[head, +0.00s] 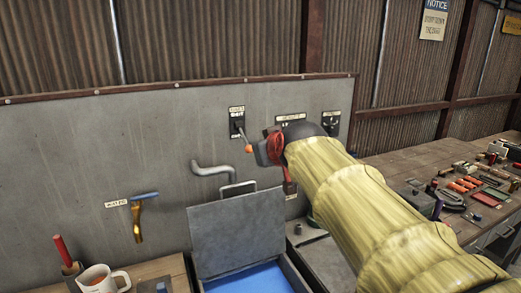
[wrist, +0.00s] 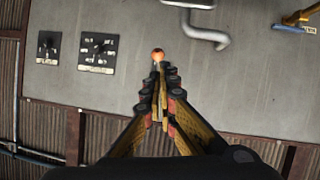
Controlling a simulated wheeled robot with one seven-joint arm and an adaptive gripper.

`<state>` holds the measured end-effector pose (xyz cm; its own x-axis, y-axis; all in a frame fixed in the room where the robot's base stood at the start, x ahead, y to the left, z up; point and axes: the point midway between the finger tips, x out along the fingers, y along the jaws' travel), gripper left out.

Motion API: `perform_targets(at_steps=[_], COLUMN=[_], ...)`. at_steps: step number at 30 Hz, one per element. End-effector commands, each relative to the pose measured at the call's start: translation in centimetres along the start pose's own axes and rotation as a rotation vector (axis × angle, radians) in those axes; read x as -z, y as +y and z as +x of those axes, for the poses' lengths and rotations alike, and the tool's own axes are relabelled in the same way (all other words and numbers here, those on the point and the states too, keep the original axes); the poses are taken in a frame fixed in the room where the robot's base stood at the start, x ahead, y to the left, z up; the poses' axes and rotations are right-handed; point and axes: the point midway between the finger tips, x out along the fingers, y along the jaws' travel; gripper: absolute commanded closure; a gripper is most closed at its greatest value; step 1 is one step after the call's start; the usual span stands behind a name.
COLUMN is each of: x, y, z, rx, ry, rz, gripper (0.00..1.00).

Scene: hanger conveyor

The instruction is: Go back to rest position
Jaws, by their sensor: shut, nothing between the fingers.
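My gripper (wrist: 159,72) is shut and empty, pointing at the grey wall panel. In the head view my gripper (head: 263,152) is at the end of my yellow-sleeved arm, beside a lever with an orange knob (head: 248,149). The lever hangs from a black switch plate (head: 237,122). In the wrist view the orange knob (wrist: 158,54) shows just beyond the closed fingertips; I cannot tell whether they touch it. The fingers hide most of the lever there.
A grey pipe (head: 210,170) and a blue-handled tap (head: 137,215) project from the wall panel (head: 75,140). Below are an open grey-lidded box (head: 238,235) and a white mug (head: 103,279). The right workbench (head: 395,165) holds many tools.

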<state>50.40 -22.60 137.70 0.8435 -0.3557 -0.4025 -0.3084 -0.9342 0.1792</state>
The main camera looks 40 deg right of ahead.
Motion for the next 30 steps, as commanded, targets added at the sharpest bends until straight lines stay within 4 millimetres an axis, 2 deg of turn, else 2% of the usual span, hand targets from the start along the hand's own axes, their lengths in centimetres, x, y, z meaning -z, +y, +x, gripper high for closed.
perform_targets(at_steps=[11, 13, 14, 17, 18, 20, 24, 30], x=[0.0, -1.0, -2.1, -7.0, -9.4, -13.0, -20.7, -30.4], y=[0.0, -0.3, -0.6, -1.8, -2.5, -4.3, -9.1, -15.2], z=[0.0, 0.0, 0.2, 0.2, -0.2, -1.4, -5.1, -11.8], rx=[0.001, 0.012, 0.018, 0.038, 0.046, 0.069, 0.13, 0.232], ry=[-0.002, -0.037, -0.064, -0.18, -0.236, -0.318, -0.49, -0.664], rz=[0.014, 0.054, 0.067, 0.119, 0.139, 0.159, 0.16, 0.053], gripper=[1.0, 1.0, 1.0, 1.0, 1.0, 1.0, 1.0, 1.0])
